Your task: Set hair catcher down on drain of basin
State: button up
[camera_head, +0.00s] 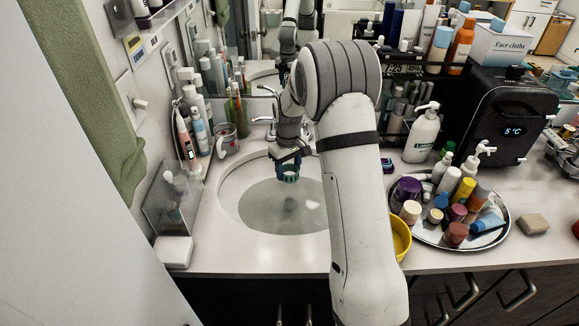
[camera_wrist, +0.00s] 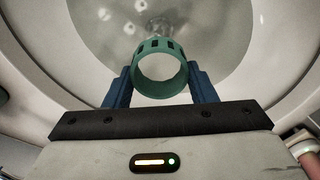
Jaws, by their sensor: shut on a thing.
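My gripper (camera_wrist: 160,88) is shut on the hair catcher (camera_wrist: 161,70), a green ring with slots in its side, held between two blue fingers. In the head view the hair catcher (camera_head: 291,175) hangs over the far part of the basin (camera_head: 232,203), above its bottom. The basin is a white oval set in the counter, with a greyish pool or shaded area at the bottom. In the wrist view the drain cannot be made out clearly.
A faucet (camera_head: 264,119) stands behind the basin. A yellow bowl (camera_head: 400,238) is close to the basin's right, beside my arm. A round tray (camera_head: 508,222) of bottles and jars is further right. A clear stand (camera_head: 176,249) is at the left.

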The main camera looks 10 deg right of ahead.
aim_at(289, 200)
jog(key=shift+f+b, duration=4.2)
jog(key=shift+f, duration=2.45)
jog(key=shift+f, duration=0.35)
jog(key=o, duration=1)
notch_tip(289, 200, up, 7)
jog(key=shift+r, duration=0.4)
